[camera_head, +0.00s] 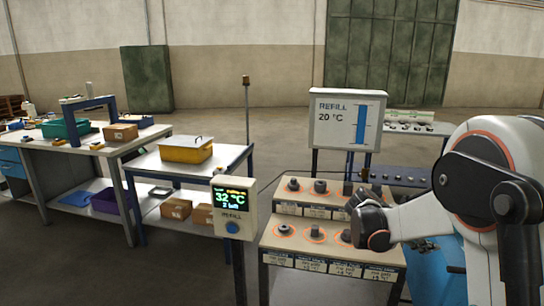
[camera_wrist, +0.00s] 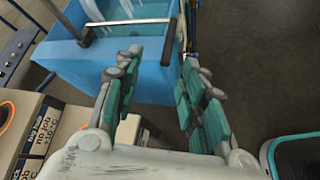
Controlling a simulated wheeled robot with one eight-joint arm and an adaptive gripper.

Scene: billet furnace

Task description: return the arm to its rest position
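My gripper (camera_head: 365,218) is at the right of the head view, at the end of my raised white arm, in front of the right part of the parts stand (camera_head: 275,246). In the wrist view my gripper (camera_wrist: 160,62) has its two teal-padded fingers spread apart with nothing between them. In the head view the blue tub (camera_head: 437,275) is partly hidden by my arm. The stand's right end is hidden behind my gripper.
The stand holds several dark metal parts, some in orange rings. A control post (camera_head: 233,208) reads 32 °C; a sign (camera_head: 347,120) reads REFILL 20 °C. A yellow bin (camera_head: 186,150) sits on a table (camera_head: 150,162), beside a workbench (camera_head: 50,150). Open floor lies behind.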

